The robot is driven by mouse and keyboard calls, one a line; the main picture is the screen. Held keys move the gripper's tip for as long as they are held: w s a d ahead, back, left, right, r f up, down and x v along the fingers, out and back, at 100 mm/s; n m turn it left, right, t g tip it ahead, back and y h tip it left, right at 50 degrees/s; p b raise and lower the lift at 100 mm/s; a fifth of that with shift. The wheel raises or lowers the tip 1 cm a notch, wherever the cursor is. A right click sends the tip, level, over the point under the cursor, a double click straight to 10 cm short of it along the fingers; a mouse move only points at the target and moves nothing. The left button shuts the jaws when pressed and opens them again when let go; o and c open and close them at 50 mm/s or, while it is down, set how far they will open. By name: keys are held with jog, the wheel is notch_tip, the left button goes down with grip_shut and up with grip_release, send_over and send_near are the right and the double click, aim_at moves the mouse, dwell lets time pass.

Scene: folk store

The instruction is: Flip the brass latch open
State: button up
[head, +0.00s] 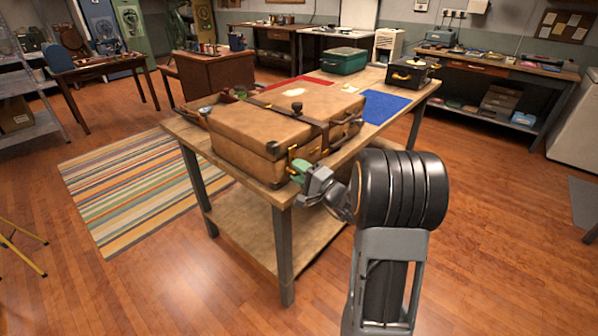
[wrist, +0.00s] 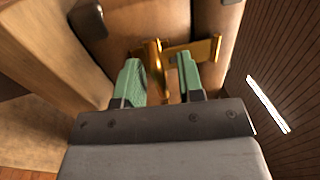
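A brown leather suitcase (head: 262,127) lies closed on a wooden worktable. A brass latch (head: 292,153) is on its front side near the corner. In the wrist view the brass latch (wrist: 154,50) has an upright part and a bar reaching right. My gripper (head: 298,168) is at the latch. In the wrist view my gripper (wrist: 158,62) has its two green fingers apart, with the latch's upright part showing between them. Gaps show on both sides, so it holds nothing. Whether a finger touches the bar I cannot tell.
The worktable (head: 247,206) has a lower shelf. A blue mat (head: 385,107), a green case (head: 344,60) and a black case (head: 412,74) are on its far part. A dark strap with a knob (head: 297,107) crosses the suitcase. Open floor lies in front.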

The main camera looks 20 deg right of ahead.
grip_shut()
